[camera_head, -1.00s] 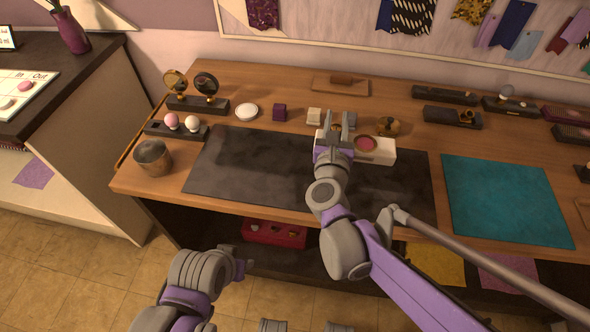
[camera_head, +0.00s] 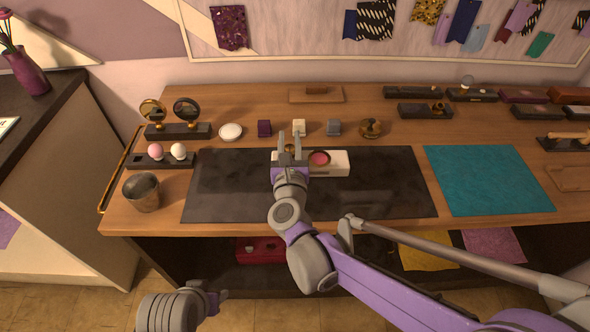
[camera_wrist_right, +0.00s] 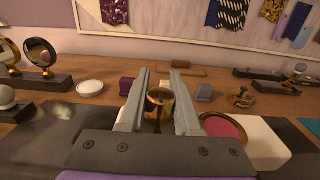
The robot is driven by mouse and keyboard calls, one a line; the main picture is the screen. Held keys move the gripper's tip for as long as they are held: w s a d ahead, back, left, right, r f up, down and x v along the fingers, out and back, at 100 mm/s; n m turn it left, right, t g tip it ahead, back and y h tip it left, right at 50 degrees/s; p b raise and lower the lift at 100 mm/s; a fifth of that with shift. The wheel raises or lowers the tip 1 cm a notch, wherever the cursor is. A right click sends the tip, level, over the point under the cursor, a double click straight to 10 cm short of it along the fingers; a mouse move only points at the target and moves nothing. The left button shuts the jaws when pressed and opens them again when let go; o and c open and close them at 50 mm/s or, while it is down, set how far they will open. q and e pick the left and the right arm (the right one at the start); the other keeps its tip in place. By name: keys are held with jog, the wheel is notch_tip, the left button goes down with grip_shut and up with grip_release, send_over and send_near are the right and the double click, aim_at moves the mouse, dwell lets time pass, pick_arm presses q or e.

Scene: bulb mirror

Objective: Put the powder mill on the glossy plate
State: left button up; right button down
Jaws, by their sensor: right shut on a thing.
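My right gripper (camera_head: 291,140) is shut on a brass cylindrical piece (camera_wrist_right: 159,104), which I take for the powder mill. The piece sits upright between the fingers in the right wrist view; its lower part is hidden by the gripper. In the head view the fingers are over the left end of a white block (camera_head: 338,168) with a pink disc; I cannot tell whether the piece touches the block. A white round plate (camera_head: 231,131) lies on the table, left of and beyond the gripper; it also shows in the right wrist view (camera_wrist_right: 90,87). My left arm shows at the bottom, its jaws unclear.
A purple cube (camera_head: 264,128), a pale cube (camera_head: 299,127) and a grey cube (camera_head: 334,127) stand behind the gripper, with a brass knobbed object (camera_head: 371,128) to the right. Round mirrors (camera_head: 187,109) and a metal cup (camera_head: 142,192) are left. The dark mat (camera_head: 390,185) has free room.

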notch_tip(320, 180, down, 7)
jog(key=shift+f+b, duration=0.15)
jog(key=shift+b, duration=0.75)
jog(key=c, duration=0.6)
grip_release()
jog(key=shift+s, duration=0.1)
jog(key=s, duration=1.1)
jog(key=shift+s+p, duration=0.4)
